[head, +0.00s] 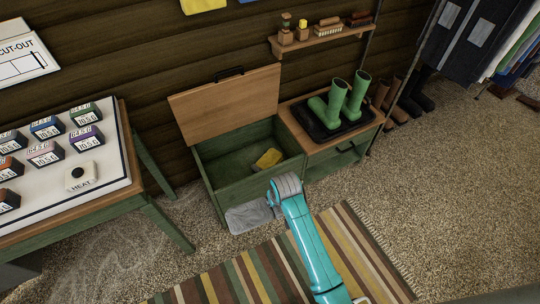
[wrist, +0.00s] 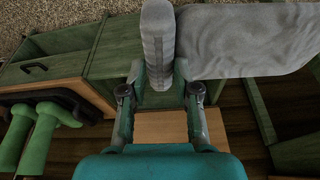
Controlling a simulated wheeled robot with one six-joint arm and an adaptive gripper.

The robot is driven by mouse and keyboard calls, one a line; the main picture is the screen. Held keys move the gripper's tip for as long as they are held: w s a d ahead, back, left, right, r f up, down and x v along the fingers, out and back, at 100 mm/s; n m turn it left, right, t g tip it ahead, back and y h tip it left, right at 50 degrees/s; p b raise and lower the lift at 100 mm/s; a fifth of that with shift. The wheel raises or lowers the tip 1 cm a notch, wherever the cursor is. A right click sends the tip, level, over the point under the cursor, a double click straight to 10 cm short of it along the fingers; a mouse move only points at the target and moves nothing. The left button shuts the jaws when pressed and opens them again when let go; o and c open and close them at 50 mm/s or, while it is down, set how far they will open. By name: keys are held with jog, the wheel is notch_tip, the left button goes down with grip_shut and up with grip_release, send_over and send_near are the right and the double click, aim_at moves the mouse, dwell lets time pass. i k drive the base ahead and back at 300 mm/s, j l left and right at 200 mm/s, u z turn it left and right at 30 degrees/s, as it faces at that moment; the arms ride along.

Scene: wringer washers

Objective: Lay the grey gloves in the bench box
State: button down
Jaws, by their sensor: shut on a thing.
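The bench box (head: 225,190) is a green wooden box with its tan lid (head: 230,102) standing open against the wall. A yellow item (head: 268,158) lies inside it. The grey gloves (head: 250,218) show low in front of the box's front wall. In the wrist view the grey gloves (wrist: 250,40) spread right from a thick upright part between the fingers. My gripper (wrist: 158,78) is shut on that part. In the head view my arm reaches the box's front right corner, and its fingertips are hidden. The box (wrist: 108,48) lies beyond the gloves in the wrist view.
Right of the box, green boots (head: 345,98) stand and lie on a black tray (head: 315,128) on the bench. A table (head: 130,185) with labelled blocks is at left. A striped rug (head: 240,277) lies in front. A wall shelf (head: 320,40) hangs above.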

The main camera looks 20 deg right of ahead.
aim_at(235, 178)
jog(key=i+j, duration=0.2)
jog(key=i, duration=0.3)
jog(key=i+j+z, duration=0.15)
jog(key=i, duration=0.4)
